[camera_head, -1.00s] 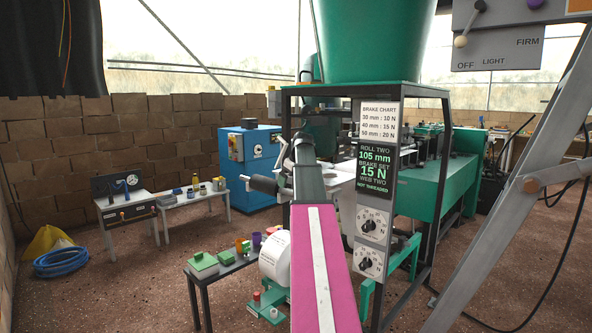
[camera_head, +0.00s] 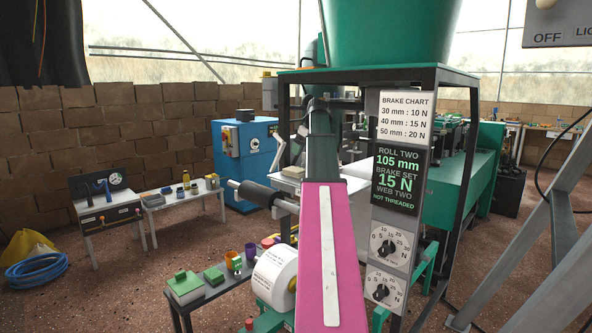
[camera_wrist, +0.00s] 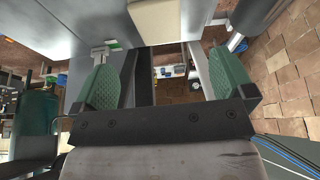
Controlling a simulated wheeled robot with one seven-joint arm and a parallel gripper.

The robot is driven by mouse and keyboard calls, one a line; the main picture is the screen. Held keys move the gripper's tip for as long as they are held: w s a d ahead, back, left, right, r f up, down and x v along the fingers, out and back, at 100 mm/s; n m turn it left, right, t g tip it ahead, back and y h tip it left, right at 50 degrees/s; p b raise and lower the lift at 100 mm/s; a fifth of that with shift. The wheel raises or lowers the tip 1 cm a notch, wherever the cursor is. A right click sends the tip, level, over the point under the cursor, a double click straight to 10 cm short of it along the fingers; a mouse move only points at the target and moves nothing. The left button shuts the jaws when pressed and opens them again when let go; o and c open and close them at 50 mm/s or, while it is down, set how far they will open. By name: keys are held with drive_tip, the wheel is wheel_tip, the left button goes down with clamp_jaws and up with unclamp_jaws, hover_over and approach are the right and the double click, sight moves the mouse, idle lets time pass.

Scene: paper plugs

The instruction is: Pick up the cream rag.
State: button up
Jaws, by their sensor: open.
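My gripper (camera_wrist: 164,78) is open in the wrist view, its two green-padded fingers wide apart with nothing between them. A cream, flat-looking piece (camera_wrist: 160,20) shows at the top middle of the wrist view, beyond the fingertips and apart from them. I cannot tell whether it is the cream rag. In the head view my arm reaches forward beside the machine frame, and its fingertips cannot be made out. No cream rag can be clearly picked out in the head view.
A black machine frame (camera_head: 443,180) with a dial panel (camera_head: 388,250) stands just right of my arm. A low bench with a white paper roll (camera_head: 275,275) is at the left. A blue cabinet (camera_head: 245,160) stands behind. Blue hose (camera_head: 36,271) lies on the floor.

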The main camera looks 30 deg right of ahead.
sight(296, 169)
drive_tip(key=shift+w+d+f, duration=0.1)
drive_tip(key=shift+w+f, duration=0.3)
drive_tip(key=shift+w, duration=0.1)
drive_tip(key=shift+x, duration=4.95)
drive_tip(key=shift+f, duration=0.25)
drive_tip(key=c, duration=1)
